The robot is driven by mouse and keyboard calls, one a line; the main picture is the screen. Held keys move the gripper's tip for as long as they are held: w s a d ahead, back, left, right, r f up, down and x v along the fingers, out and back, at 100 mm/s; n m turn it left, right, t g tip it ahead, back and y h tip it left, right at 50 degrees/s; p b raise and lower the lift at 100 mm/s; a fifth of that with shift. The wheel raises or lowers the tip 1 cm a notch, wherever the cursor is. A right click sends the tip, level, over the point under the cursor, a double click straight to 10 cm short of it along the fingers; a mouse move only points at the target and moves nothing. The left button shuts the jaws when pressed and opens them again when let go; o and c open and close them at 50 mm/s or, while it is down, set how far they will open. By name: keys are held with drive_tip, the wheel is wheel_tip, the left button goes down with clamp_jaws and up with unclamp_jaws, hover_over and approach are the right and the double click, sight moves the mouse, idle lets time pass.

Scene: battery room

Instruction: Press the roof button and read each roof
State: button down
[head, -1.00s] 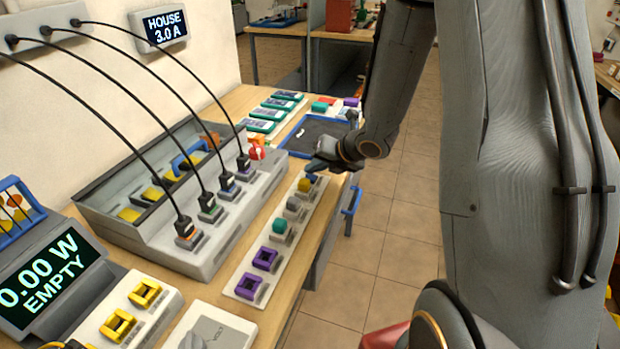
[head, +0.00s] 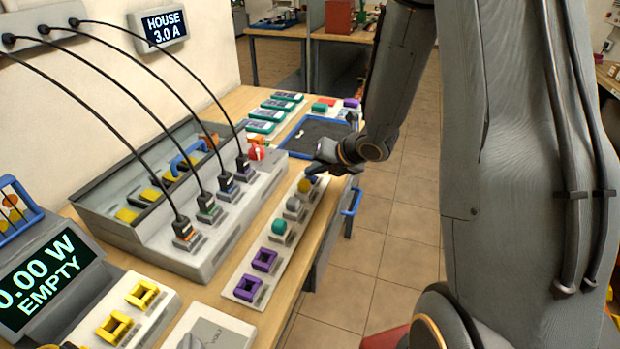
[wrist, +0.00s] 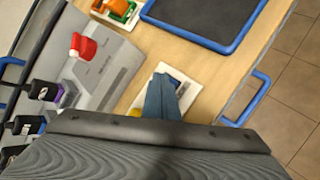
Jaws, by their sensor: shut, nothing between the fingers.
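My gripper (head: 315,170) is shut and empty at the far end of a white strip (head: 251,279) on the bench. The strip carries a yellow button (head: 305,186), a grey button (head: 294,204), a teal button (head: 279,227) and purple square frames (head: 264,260). In the head view the fingertips are just above and beside the yellow button; I cannot tell if they touch it. In the wrist view the blue-grey fingers (wrist: 161,98) lie together over a white plate (wrist: 184,84). Which control is the roof button I cannot read. A wall display (head: 164,27) reads HOUSE 3.0 A.
A grey console (head: 222,233) with several cabled plugs and a red knob (head: 256,152) stands left of the strip. A display (head: 45,280) reads 0.00 W EMPTY. A blue-rimmed dark tray (head: 318,137) lies beyond my gripper. Open floor is to the right.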

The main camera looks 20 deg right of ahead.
sight(314, 179)
drive_tip(key=shift+f, duration=0.2)
drive_tip(key=shift+r, duration=0.15)
idle(0.4)
drive_tip(key=shift+r+p, duration=0.35)
drive_tip(key=shift+r, duration=0.3)
wheel_tip(314, 179, up, 5)
drive_tip(key=p, duration=0.4)
idle(0.8)
